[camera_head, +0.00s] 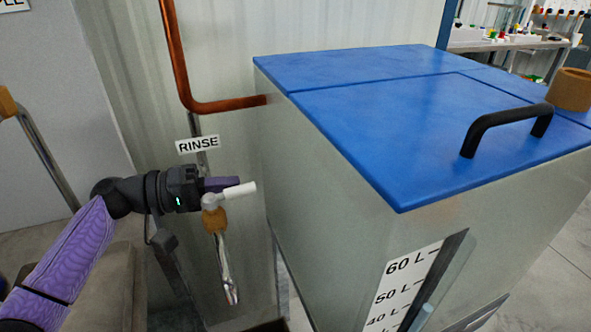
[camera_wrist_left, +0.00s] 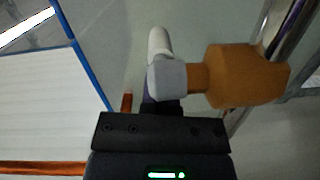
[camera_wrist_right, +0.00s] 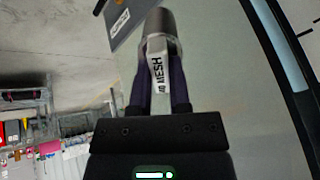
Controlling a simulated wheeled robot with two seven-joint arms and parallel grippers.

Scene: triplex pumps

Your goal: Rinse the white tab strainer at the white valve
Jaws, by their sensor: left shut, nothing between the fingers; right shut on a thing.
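The white valve's lever (camera_head: 240,190) sticks out to the right above its brown body (camera_head: 213,219). A chrome spout hangs down below. My left gripper (camera_head: 222,184) is shut and empty, right behind the lever. In the left wrist view the white lever (camera_wrist_left: 160,43) and its grey hub cover most of the fingers; I cannot tell whether they touch. In the right wrist view my right gripper (camera_wrist_right: 157,85) is shut on the white tab (camera_wrist_right: 158,70) of the strainer, lettered "40 MESH". The strainer's grey cylinder (camera_wrist_right: 159,24) points away from the fingers. The right gripper is not in the head view.
A RINSE sign (camera_head: 198,144) hangs above the valve. A large tank with a blue lid (camera_head: 370,85) and black handle (camera_head: 508,127) stands to the right. A copper pipe (camera_head: 172,50) runs down the wall into it. A workbench (camera_head: 510,42) stands far back right.

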